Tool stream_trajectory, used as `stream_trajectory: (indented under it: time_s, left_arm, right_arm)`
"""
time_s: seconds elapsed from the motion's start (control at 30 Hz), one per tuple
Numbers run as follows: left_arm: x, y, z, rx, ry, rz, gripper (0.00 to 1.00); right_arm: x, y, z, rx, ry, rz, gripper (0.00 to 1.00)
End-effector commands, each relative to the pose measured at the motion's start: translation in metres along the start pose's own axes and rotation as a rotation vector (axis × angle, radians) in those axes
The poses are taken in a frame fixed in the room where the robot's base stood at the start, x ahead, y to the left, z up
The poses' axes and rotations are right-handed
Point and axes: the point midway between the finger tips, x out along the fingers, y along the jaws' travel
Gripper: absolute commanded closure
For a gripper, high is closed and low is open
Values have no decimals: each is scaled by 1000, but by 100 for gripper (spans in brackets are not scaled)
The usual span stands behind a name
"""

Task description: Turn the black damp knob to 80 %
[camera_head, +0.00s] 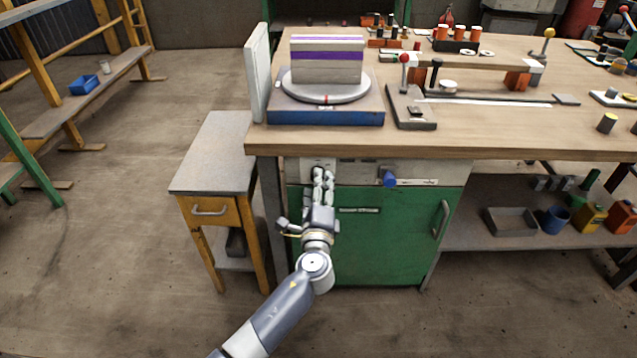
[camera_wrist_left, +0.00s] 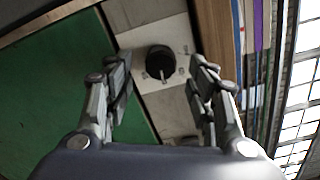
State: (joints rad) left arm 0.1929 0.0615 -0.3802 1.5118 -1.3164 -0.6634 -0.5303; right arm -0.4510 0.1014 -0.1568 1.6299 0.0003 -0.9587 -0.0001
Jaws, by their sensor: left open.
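The black damp knob (camera_wrist_left: 160,62) shows in the left wrist view, on a pale plate (camera_wrist_left: 148,40), with a light pointer mark on its face. My left gripper (camera_wrist_left: 160,85) is open, with its two fingers on either side of the knob in that view. Whether they touch it cannot be told, but gaps show at both sides. In the head view, my left gripper (camera_head: 322,172) is in front of the panel (camera_head: 358,168) under the bench top, and its fingers cover most of the knob. The scale marks are too small to read. My right gripper is not in view.
A blue knob (camera_head: 390,178) sits on the same panel to the right. Below is a green cabinet door (camera_head: 385,235) with a handle (camera_head: 441,219). The wooden bench top (camera_head: 470,135) overhangs above, and a small side table (camera_head: 217,150) stands at the left.

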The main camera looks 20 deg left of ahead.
Motion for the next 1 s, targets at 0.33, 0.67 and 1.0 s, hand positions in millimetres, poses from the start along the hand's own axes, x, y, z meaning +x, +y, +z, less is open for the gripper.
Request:
stream_trajectory:
  time_s: [0.33, 0.67, 1.0]
  left_arm:
    - [-74, 1, -1, -1, 3, 2, 49]
    - [-96, 0, -1, 0, 2, -1, 49]
    - [-95, 0, -1, 0, 2, -1, 49]
  right_arm:
    - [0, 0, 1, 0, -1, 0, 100]
    - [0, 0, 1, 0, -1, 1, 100]
    - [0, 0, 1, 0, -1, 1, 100]
